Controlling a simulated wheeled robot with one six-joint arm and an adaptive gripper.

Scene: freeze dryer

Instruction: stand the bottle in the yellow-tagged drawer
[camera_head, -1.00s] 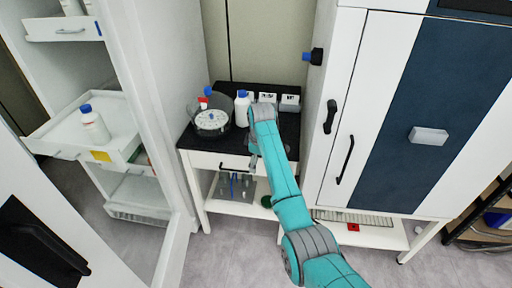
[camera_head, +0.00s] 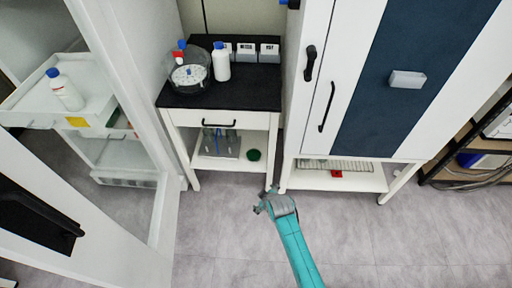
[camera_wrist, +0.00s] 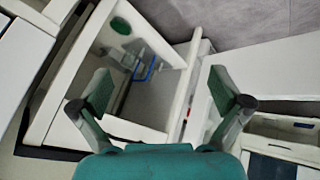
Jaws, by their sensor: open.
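A white bottle with a blue cap (camera_head: 65,90) stands in the pulled-out white drawer (camera_head: 100,112) at the left in the head view. The drawer carries a yellow tag (camera_head: 77,121) on its front. Another white bottle with a blue cap (camera_head: 221,62) stands on the black-topped table. My gripper (camera_head: 266,201) is low over the floor, in front of the table and well apart from both bottles. In the wrist view my gripper (camera_wrist: 162,92) has its fingers wide apart with nothing between them.
The black-topped side table (camera_head: 250,88) also holds a round clear vessel (camera_head: 188,76) and small labelled boxes (camera_head: 246,51). An open white cabinet door (camera_head: 135,90) stands between drawer and table. A tall cabinet (camera_head: 335,90) stands right. The grey floor (camera_head: 215,235) is clear.

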